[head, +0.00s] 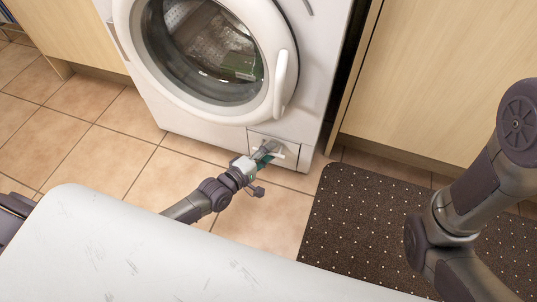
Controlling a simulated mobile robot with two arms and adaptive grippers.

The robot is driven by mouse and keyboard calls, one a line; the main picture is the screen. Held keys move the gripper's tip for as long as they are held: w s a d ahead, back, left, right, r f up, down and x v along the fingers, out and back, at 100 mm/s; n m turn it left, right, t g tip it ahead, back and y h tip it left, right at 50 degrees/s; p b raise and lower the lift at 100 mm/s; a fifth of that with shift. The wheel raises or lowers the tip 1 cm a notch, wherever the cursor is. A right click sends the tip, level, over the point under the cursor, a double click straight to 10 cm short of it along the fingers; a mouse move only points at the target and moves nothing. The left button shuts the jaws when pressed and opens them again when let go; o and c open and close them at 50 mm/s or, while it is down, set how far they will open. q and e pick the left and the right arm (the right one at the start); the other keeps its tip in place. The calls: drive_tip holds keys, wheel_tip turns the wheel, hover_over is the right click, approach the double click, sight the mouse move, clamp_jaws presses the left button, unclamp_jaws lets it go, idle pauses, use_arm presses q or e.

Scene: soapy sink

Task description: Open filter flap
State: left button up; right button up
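The filter flap (289,148) is a small white square panel at the lower right corner of the white washing machine (185,115), close to the floor. It looks closed, but my gripper covers much of its front. My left gripper (267,154) is right at the flap, its fingers in front of the panel. The view is too small to tell whether the fingers touch the flap or how far apart they are. My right arm comes in at the right edge, and its gripper is out of view.
The washing machine's round door (205,50) is shut above the flap, with its white handle (280,85) on the right. A dark dotted mat (370,215) lies on the tiled floor to the right. Wooden cabinets (450,80) stand beside the machine.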

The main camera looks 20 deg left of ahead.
use_arm(q)
drive_tip(key=shift+w, duration=0.1)
clamp_jaws()
idle(0.5)
